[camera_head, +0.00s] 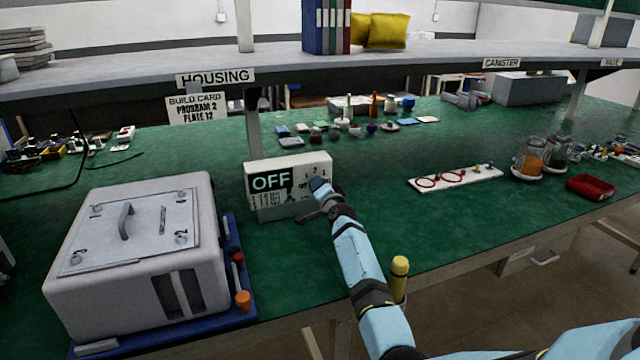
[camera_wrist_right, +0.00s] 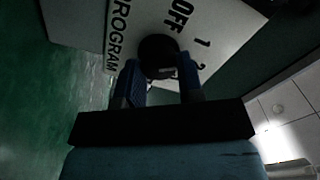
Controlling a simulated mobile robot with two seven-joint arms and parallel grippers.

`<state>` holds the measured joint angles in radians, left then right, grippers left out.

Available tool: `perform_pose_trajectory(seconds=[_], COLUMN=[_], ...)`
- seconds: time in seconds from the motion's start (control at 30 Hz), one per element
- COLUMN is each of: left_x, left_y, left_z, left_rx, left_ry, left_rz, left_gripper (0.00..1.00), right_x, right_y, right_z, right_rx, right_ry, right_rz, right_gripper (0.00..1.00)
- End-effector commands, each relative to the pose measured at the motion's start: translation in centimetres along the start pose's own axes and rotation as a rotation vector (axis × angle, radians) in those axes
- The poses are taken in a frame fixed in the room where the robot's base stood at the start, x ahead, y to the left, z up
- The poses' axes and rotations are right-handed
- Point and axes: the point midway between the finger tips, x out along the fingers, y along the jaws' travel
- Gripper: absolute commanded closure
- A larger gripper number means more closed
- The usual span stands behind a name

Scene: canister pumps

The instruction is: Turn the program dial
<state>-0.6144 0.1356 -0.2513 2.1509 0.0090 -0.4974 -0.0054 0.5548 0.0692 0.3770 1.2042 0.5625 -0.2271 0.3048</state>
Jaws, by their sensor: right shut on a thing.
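The white program box (camera_head: 262,203) stands on the green bench with an OFF display and printed numbers. The black round program dial (camera_wrist_right: 158,52) is on its face, in the right wrist view, beside the printed words PROGRAM and OFF and the numbers 1 and 2. My right gripper (camera_head: 318,184) reaches the right part of the box's front. In the right wrist view its two fingers (camera_wrist_right: 160,78) are on either side of the dial, shut on it. The gripper hides the dial in the head view. My left gripper is not in view.
A white housing (camera_head: 130,255) with a handled lid stands on a blue base at the left. A yellow-handled tool (camera_head: 399,268) is at the bench's front edge. A white plate with red rings (camera_head: 456,178), jars (camera_head: 528,158) and a red tray (camera_head: 591,187) lie right. Green bench between is clear.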

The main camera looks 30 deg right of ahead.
Motion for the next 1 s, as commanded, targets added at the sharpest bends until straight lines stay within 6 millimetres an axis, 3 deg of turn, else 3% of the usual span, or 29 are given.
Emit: perform_pose_trajectory(seconds=[0.5,1.0], left_x=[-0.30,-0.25], left_y=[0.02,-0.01], left_z=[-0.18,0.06], left_rx=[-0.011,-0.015], left_ry=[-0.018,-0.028], left_rz=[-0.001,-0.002], left_gripper=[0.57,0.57], right_x=[-0.01,-0.01], right_y=[0.21,0.33], right_z=[0.13,0.17], right_rx=[0.425,0.573], right_ry=[-0.001,-0.001], right_rz=[0.002,0.001], right_gripper=[0.89,0.89])
